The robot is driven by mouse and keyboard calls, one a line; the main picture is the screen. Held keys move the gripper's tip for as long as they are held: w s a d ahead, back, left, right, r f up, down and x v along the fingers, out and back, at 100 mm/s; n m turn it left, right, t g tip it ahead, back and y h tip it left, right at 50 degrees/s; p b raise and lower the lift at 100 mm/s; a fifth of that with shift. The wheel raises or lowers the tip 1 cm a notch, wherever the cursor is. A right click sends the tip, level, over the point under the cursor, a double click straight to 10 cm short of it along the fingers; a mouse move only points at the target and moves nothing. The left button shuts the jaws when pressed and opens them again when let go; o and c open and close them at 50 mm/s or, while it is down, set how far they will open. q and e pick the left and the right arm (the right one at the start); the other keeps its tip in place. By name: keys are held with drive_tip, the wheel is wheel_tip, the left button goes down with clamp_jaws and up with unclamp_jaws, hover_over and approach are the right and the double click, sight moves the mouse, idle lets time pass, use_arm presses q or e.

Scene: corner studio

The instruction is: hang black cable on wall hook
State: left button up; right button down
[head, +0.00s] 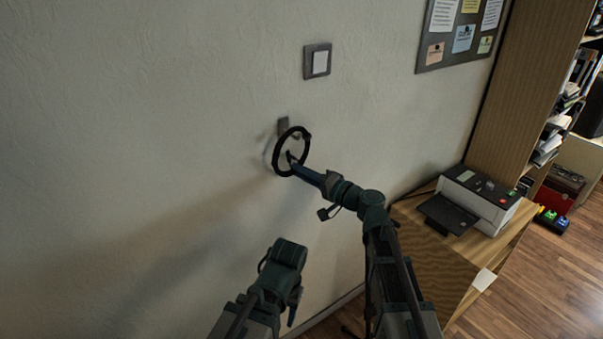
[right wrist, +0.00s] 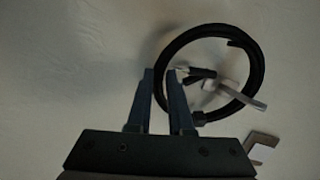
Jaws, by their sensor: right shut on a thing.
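The black cable (head: 276,158) is a round coil held up close to the wall at the wall hook. The wall hook (head: 284,125) is a small grey metal piece; its plate shows just above the coil. In the right wrist view the hook (right wrist: 228,92) appears inside the ring of the cable (right wrist: 262,72), with its prong pointing down and right. Whether the cable rests on the hook I cannot tell. My right gripper (right wrist: 163,75) is shut on the coil's near side. My left gripper (head: 294,304) hangs low, away from the cable; its jaws are unclear.
A light switch (head: 318,61) is on the wall above and right of the hook. A notice board (head: 430,57) hangs farther right. A printer (head: 484,203) stands on a wooden cabinet (head: 420,250) at right. The wall left of the hook is bare.

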drive_tip(key=c, duration=0.7)
unclamp_jaws()
drive_tip(key=shift+c, duration=0.2)
drive_tip(key=v, duration=1.4)
drive_tip(key=s+a+f+n+g+h, duration=0.55)
drive_tip(key=s+a+f+g, duration=0.5)
drive_tip(key=f, duration=0.45)
drive_tip(key=s+d+f+n+h+p, duration=0.1)
drive_tip(key=s+d+f+h, duration=0.1)
drive_tip(key=s+h, duration=0.3)
drive_tip(key=s+d+f+n+g+h, duration=0.1)
drive_tip(key=s+d+f+n+h, duration=0.1)
drive_tip(key=s+d+h, duration=0.3)
drive_tip(key=shift+s+f+p, duration=0.35)
drive_tip(key=shift+f, duration=0.2)
